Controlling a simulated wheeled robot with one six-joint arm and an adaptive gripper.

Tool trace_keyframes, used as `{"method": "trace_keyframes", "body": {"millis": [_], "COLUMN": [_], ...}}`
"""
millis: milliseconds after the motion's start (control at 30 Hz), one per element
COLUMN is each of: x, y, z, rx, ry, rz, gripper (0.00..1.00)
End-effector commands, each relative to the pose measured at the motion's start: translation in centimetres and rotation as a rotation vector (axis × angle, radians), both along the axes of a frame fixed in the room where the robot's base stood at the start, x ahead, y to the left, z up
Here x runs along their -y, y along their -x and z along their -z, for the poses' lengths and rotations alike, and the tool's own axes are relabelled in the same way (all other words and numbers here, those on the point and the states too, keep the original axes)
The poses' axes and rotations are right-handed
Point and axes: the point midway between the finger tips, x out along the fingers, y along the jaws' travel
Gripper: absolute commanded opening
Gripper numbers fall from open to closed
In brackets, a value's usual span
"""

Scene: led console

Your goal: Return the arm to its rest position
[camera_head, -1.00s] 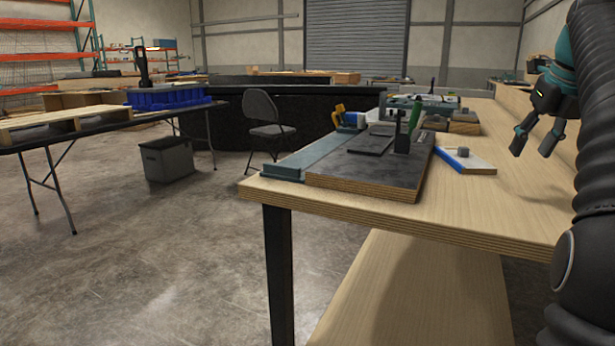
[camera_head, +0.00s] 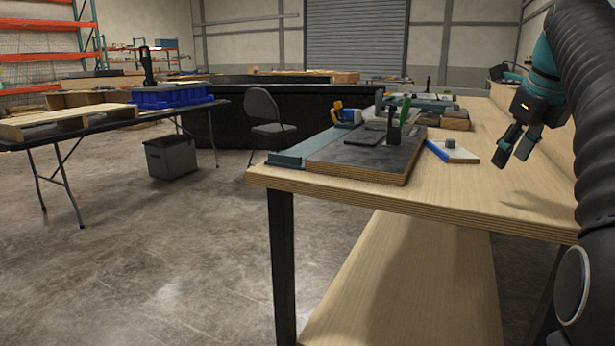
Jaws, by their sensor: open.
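My gripper (camera_head: 512,156) is at the right of the head view, above the wooden workbench (camera_head: 500,205). Its two dark fingers point down and are spread apart, with nothing between them. My arm comes in from the right edge and covers part of the bench's right side. The gripper is just right of a small white and blue board (camera_head: 453,152) with a grey knob on it. In the picture the gripper is apart from the board.
A dark board (camera_head: 370,155) with upright clamps and a green-handled tool (camera_head: 404,110) lies at the bench's left end. More fixtures (camera_head: 435,105) stand behind. The bench's front right surface is clear. A folding table (camera_head: 100,121), chair (camera_head: 264,112) and grey bin (camera_head: 172,158) stand left.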

Motion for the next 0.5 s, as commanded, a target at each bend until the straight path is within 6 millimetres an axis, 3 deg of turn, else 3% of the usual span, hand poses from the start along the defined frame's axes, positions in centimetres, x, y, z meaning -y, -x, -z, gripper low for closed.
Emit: {"method": "trace_keyframes", "body": {"millis": [267, 500], "x": [-5.5, -11.1], "y": [2.6, 6.8], "z": [2.5, 7.0], "rx": [0.002, 0.006], "ry": [0.185, 0.423], "rz": [-0.433, -0.965], "gripper": [0.49, 0.49]}}
